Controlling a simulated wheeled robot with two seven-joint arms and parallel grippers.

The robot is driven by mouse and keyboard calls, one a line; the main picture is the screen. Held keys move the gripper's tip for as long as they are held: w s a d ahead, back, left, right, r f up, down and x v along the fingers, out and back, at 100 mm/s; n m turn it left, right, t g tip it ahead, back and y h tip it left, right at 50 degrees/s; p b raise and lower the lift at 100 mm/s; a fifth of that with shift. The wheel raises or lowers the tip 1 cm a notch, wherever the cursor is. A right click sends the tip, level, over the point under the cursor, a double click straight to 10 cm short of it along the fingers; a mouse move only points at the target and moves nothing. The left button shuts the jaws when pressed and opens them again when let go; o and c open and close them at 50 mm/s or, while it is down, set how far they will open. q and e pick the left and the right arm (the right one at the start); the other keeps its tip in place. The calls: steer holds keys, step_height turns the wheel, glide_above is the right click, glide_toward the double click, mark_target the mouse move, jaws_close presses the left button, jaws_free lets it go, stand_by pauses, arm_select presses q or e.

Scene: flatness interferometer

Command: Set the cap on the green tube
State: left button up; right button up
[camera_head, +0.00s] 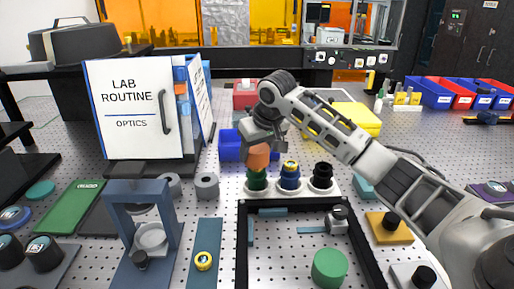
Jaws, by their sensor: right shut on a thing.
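My right gripper (264,143) reaches in from the right and points down, shut on an orange-brown cap (258,157). The cap is straight above the green tube (257,182), and its lower edge meets the tube's top in the picture. I cannot tell whether it rests on the tube or hovers just over it. The green tube stands upright at the left end of a white rack (305,190). My left gripper is not in view.
A blue tube with a yellow ring (290,176) and a black tube (322,177) stand to the right in the same rack. A black frame (243,250) lies in front; a white Lab Routine binder (132,110) stands left.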

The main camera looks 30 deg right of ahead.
mark_target(257, 160)
steer(key=shift+f, duration=1.75)
steer(key=o, duration=1)
steer(key=b+v, duration=0.1)
steer(key=v, duration=1.5)
steer(key=shift+w, duration=0.1)
